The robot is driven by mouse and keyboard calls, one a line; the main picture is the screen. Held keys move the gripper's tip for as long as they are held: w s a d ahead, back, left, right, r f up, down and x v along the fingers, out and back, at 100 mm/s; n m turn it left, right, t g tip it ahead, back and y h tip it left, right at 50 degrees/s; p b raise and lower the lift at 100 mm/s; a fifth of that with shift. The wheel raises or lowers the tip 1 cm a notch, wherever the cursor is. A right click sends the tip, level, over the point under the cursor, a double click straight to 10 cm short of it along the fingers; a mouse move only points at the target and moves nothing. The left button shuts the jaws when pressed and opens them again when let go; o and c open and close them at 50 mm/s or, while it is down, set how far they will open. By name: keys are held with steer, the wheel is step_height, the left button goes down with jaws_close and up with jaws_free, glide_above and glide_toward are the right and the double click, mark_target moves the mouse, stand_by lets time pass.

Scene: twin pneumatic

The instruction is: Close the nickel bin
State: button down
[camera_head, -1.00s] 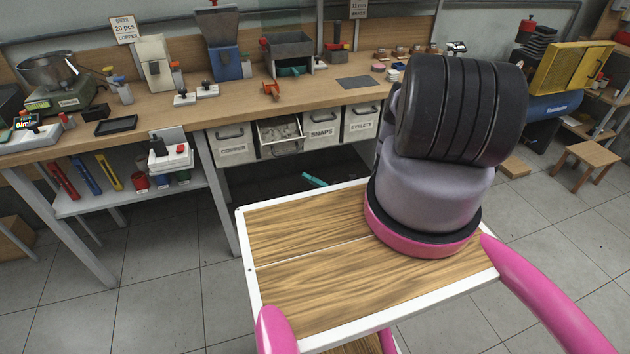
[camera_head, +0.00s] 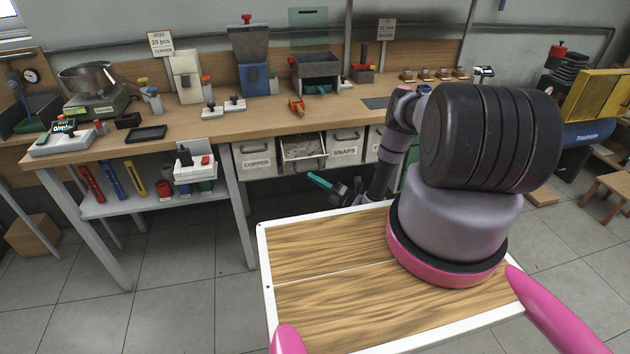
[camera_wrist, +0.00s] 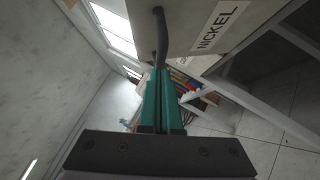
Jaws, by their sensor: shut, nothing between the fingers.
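The nickel bin (camera_head: 304,163) is pulled out from under the bench, between the bins marked COPPER and SNAPS, with small grey pieces inside. In the wrist view its pale front (camera_wrist: 200,22) bears the NICKEL label, and a dark handle (camera_wrist: 160,35) stands out from it. My gripper (camera_head: 322,181) has teal fingers and hangs in front of and below the bin in the head view. In the wrist view its fingers (camera_wrist: 162,75) are together and empty, with the tips close to the handle's end. I cannot tell if they touch.
The copper bin (camera_head: 255,155) and the snaps bin (camera_head: 346,148) sit pushed in on either side. A grey bench leg (camera_head: 238,215) stands left of the bins. A lower shelf (camera_head: 140,205) holds tools and jars. Grey floor (camera_head: 190,270) is clear in front.

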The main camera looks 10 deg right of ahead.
steer(key=shift+r, duration=0.15)
steer(key=w+r+m+g+h, duration=0.1)
steer(key=w+r+m+h, duration=0.1)
steer(key=w+r, duration=0.1)
steer(key=w+r+m+g+h, duration=0.1)
steer(key=w+r+m, duration=0.2)
steer(key=w+r, duration=0.1)
steer(key=shift+h, duration=0.4)
steer(key=shift+w+r, duration=0.2)
steer(key=shift+w, duration=0.3)
steer(key=shift+w+r, duration=0.2)
steer(key=shift+w, duration=0.3)
steer(key=shift+w+r, duration=0.1)
